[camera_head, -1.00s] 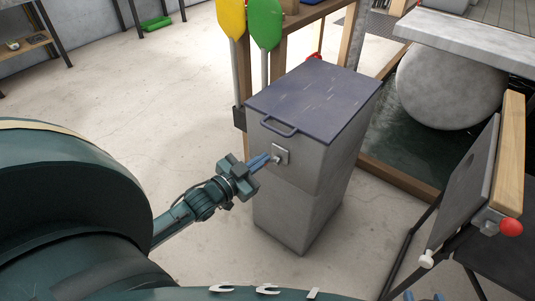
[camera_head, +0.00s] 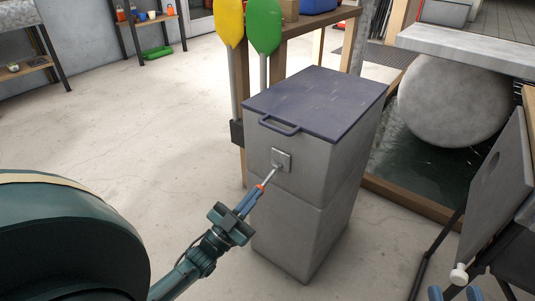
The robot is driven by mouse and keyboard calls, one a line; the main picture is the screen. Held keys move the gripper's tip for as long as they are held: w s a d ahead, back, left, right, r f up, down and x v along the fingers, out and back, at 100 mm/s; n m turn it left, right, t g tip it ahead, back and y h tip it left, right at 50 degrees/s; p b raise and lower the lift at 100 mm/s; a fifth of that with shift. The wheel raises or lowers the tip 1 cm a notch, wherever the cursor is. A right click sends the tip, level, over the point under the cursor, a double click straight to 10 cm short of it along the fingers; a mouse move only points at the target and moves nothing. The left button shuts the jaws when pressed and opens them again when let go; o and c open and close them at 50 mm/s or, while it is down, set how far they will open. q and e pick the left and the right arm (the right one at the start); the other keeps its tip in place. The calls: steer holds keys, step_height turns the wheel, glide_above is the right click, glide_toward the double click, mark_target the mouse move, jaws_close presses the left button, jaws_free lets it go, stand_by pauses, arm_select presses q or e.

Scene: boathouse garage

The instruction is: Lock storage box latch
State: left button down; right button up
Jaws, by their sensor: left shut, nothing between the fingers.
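The grey storage box (camera_head: 305,215) stands upright on the floor, with its dark blue lid (camera_head: 315,102) down and a handle (camera_head: 279,126) at the lid's front edge. The latch (camera_head: 281,159) is a square metal plate on the box's front, below the handle. My right gripper (camera_head: 454,294) shows only as two spaced blue fingertips at the bottom edge.
Yellow (camera_head: 229,22) and green (camera_head: 265,25) paddles stand beside a wooden shelf behind the box. A grey panel (camera_head: 495,195) with a white knob is at right. Water and a large round float (camera_head: 455,100) lie beyond the box. The floor at left is clear.

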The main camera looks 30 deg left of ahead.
arm_select(q)
steer(key=shift+w+f+b, duration=0.15)
steer(key=shift+f+b, duration=0.15)
steer(key=shift+f, duration=0.65)
steer(key=shift+d+f, duration=0.1)
steer(key=shift+f, duration=0.05)
steer(key=p+v, duration=0.1)
steer(key=v, duration=1.1)
steer(key=shift+s, duration=0.5)
steer(key=shift+r, duration=0.35)
